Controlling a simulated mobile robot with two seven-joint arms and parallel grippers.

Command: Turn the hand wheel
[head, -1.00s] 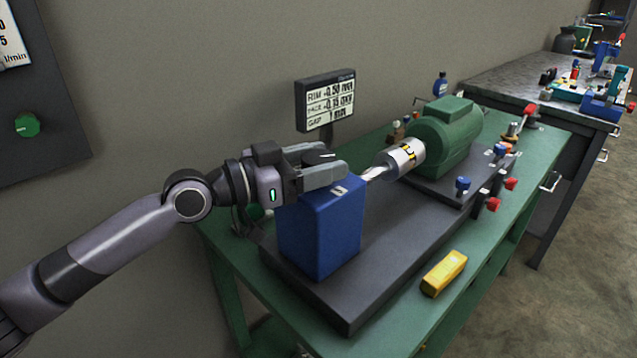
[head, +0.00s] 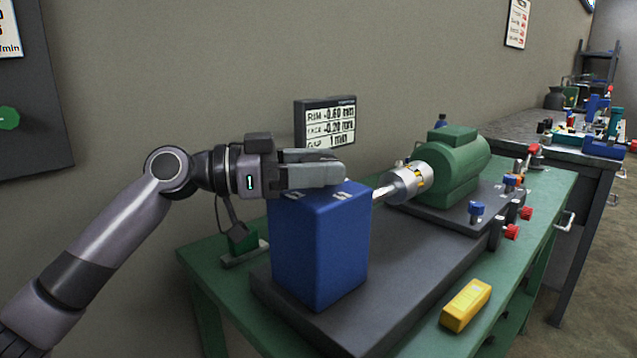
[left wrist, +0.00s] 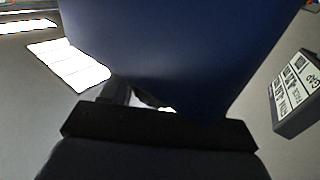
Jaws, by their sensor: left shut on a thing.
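No hand wheel can be made out for certain. My left gripper (head: 325,172) reaches in from the left over the top of a blue block-shaped housing (head: 318,250). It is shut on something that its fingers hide. A pale shaft runs from the housing to a silver coupling (head: 406,184) with yellow and black marks, in front of a green motor (head: 455,165). In the left wrist view, a large blue surface (left wrist: 190,50) fills the top, and dark gripper parts (left wrist: 155,128) lie below it. My right gripper is not in view.
A display (head: 326,120) stands behind the housing. A yellow box (head: 466,305) lies on the green table (head: 205,262) in front of the dark base plate (head: 400,265). Red and blue knobs (head: 511,231) line the plate's right side. A green knob (head: 8,118) is on the left panel.

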